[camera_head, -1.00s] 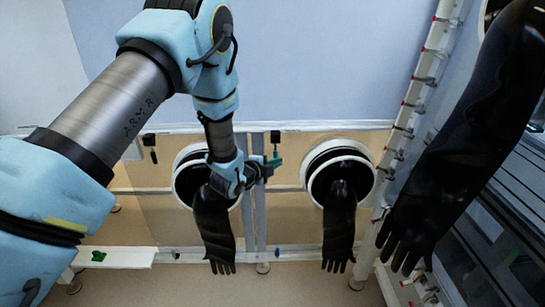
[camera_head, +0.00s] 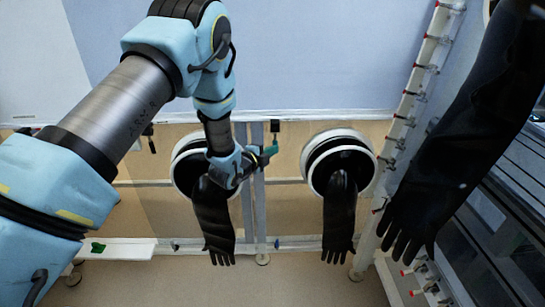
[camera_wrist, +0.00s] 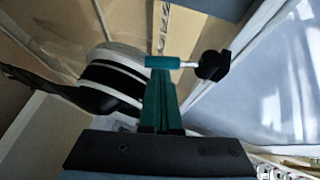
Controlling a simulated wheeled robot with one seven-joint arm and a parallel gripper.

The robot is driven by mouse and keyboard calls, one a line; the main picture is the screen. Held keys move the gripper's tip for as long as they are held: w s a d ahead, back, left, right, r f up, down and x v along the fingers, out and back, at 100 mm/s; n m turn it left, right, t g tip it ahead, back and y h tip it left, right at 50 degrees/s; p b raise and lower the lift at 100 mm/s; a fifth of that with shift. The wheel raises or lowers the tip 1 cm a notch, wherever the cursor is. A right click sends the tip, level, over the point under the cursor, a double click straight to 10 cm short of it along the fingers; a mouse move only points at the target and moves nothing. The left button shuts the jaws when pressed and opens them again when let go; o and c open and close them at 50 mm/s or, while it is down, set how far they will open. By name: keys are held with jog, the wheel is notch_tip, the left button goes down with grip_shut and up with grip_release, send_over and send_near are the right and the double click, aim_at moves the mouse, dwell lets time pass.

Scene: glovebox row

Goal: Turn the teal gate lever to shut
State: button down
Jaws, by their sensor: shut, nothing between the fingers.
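The teal gate lever (camera_head: 271,149) shows small in the head view, below a black fitting (camera_head: 275,127) near the post between two glove ports. In the wrist view it is a teal grip (camera_wrist: 162,61) on a thin metal rod, which runs right to a black knob (camera_wrist: 213,66). My gripper (camera_head: 262,156) is at the lever. In the wrist view its dark teal fingers (camera_wrist: 158,76) are shut together with nothing between them, and their tips lie just below the teal grip. I cannot tell whether they touch it.
Black gloves hang from the left port (camera_head: 214,220) and right port (camera_head: 339,210). A larger black glove (camera_head: 450,140) hangs at the right. A post with red-tipped valves (camera_head: 410,110) stands right of the ports. A white ledge (camera_head: 125,249) carries a green object (camera_head: 97,247).

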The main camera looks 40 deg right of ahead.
jog(key=f+m+h+b, duration=0.1)
jog(key=b, duration=0.3)
jog(key=w+d+f+t+h+b, duration=0.1)
jog(key=b, duration=0.4)
jog(key=shift+w+d+m+h, duration=0.1)
jog(key=shift+w+m+h, duration=0.05)
jog(key=shift+m+h, duration=0.25)
jog(key=shift+r, duration=0.15)
jog(key=shift+b, duration=0.3)
